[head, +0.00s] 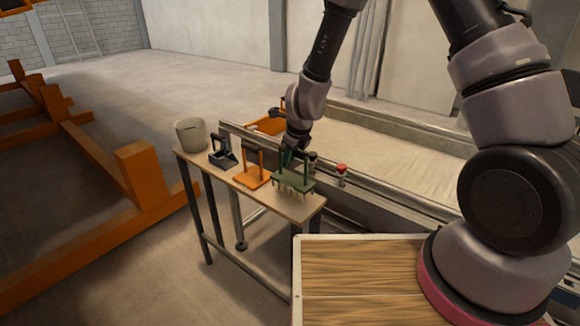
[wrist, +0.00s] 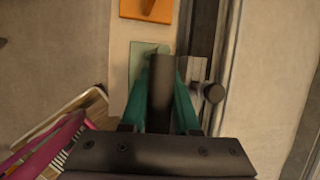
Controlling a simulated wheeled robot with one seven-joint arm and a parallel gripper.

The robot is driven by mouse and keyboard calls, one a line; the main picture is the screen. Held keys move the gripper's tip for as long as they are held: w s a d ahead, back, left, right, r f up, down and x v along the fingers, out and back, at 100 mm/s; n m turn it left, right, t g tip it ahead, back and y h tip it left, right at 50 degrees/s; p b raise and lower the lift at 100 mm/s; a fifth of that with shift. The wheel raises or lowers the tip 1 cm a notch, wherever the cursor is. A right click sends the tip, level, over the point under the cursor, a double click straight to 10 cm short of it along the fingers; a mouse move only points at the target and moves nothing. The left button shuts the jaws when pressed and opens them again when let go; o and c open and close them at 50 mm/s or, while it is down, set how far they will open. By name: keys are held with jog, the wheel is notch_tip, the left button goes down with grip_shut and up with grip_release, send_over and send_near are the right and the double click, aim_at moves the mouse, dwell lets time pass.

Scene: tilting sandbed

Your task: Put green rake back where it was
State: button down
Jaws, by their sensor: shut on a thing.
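The green rake (head: 293,181) is upright, tines down, at the right end of a narrow table (head: 309,203). I cannot tell whether its tines touch the tabletop. My gripper (head: 290,156) is shut on its handle from above. In the wrist view, the teal fingers of my gripper (wrist: 162,82) stand on both sides of the dark handle bar, and part of the rake's green plate (wrist: 143,58) shows beyond them. The fingers hide the rest of the rake there.
An orange tool (head: 252,179) with an upright handle stands left of the rake; it also shows in the wrist view (wrist: 146,9). A dark tool (head: 222,157) and a grey bucket (head: 190,135) stand further left. A rail with a red knob (head: 342,168) runs behind the table.

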aim_at(295, 152)
jog(key=shift+f, duration=1.7)
jog(key=c, duration=0.7)
grip_release()
jog(key=shift+o, duration=0.2)
jog(key=shift+s+r, duration=0.1)
jog(key=shift+r, duration=0.35)
jog(key=v, duration=1)
jog(key=shift+s+d, duration=0.15)
jog(key=shift+s+r, duration=0.1)
jog(key=shift+r, duration=0.4)
jog(key=shift+d+r, duration=0.1)
jog(key=shift+r, duration=0.05)
